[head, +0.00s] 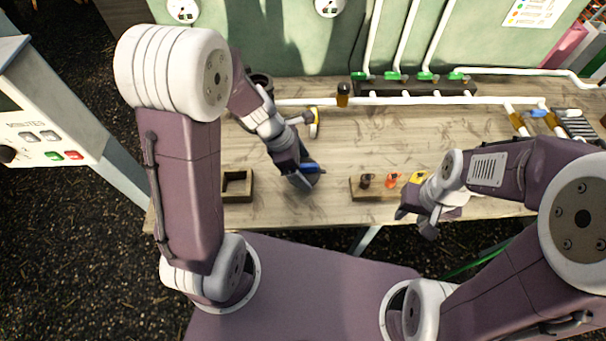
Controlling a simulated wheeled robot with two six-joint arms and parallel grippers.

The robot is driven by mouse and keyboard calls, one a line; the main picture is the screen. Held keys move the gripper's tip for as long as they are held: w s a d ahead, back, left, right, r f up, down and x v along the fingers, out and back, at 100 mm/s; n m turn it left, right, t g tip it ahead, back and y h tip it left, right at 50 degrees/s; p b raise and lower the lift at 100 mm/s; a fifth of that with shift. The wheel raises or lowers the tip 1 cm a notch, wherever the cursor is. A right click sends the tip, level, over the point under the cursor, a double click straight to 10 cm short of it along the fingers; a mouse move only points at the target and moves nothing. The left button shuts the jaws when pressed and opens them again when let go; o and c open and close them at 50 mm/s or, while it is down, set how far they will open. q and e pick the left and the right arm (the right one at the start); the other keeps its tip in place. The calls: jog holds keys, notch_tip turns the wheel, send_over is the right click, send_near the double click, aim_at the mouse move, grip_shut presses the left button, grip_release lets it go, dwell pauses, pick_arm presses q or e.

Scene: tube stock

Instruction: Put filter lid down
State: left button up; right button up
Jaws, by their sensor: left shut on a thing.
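My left gripper (304,180) is over the middle of the wooden bench, close to its front edge. It is shut on the filter lid, which is small, dark and mostly hidden by the fingers. A blue piece (310,168) shows at the fingertips; I cannot tell whether it belongs to the lid. I cannot tell whether the lid touches the bench. My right gripper (416,221) is at the front edge on the right, with its fingers apart and nothing seen between them.
A small open wooden box (238,186) stands left of my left gripper. A wooden block (366,191) with small brown, orange and yellow parts lies to the right. A yellow-handled tool (315,124) lies behind. White pipes (420,100) with green valves run along the back.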

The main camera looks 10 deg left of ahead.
aim_at(303, 174)
pick_arm(q)
notch_tip(303, 174, down, 4)
jog(key=shift+r+b, duration=0.1)
jog(key=shift+b, duration=0.9)
jog(key=shift+w, duration=0.1)
jog(key=shift+f, duration=0.35)
jog(key=o, duration=1.3)
jog(key=shift+c, duration=0.2)
